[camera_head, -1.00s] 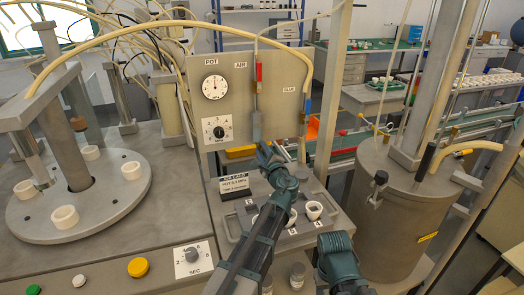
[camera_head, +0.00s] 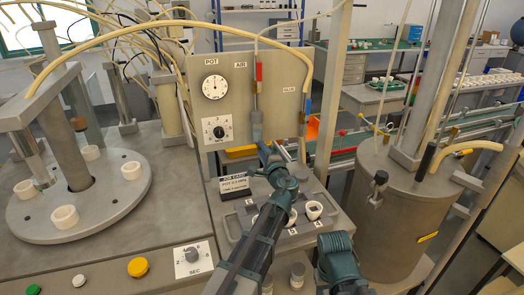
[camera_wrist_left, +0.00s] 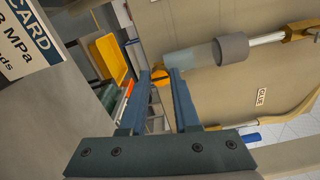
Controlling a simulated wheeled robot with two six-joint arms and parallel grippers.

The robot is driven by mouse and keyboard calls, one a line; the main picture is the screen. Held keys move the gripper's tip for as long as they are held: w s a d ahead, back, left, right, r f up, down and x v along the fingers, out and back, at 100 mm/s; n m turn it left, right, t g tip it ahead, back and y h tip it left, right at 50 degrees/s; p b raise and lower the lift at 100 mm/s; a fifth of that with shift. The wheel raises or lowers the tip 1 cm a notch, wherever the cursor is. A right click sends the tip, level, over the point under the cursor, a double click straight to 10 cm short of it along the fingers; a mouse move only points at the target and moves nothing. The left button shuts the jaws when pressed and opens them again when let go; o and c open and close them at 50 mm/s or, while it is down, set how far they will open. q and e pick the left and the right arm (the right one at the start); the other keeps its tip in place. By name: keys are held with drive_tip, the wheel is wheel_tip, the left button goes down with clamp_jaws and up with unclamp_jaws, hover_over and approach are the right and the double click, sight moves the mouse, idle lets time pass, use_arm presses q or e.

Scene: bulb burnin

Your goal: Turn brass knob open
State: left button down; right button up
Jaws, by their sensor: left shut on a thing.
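The brass knob (camera_wrist_left: 159,76) shows between the fingertips of my left gripper (camera_wrist_left: 160,80) in the left wrist view. The gripper is shut on it; the fingers hide part of the knob. A clear cylinder with a grey collar (camera_wrist_left: 232,49) is right beside the fingertips. In the head view my left gripper (camera_head: 264,150) is at the lower part of the grey panel (camera_head: 240,75), under the grey fitting (camera_head: 257,125) of the red-marked line. The knob is hidden there behind the gripper. My right gripper is not in view.
The panel carries a pressure gauge (camera_head: 215,86) and a dial (camera_head: 218,130). A job card (camera_head: 240,183) and small white cups (camera_head: 314,210) are on the ledge below. A blue-marked glue line (camera_head: 306,105) hangs to the right. A large grey tank (camera_head: 400,225) stands further right.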

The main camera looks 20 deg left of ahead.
use_arm(q)
drive_tip(key=c, duration=0.7)
unclamp_jaws()
drive_tip(key=shift+o, duration=0.2)
drive_tip(key=shift+s, duration=0.1)
drive_tip(key=v, duration=1.3)
drive_tip(key=shift+s+d, duration=0.25)
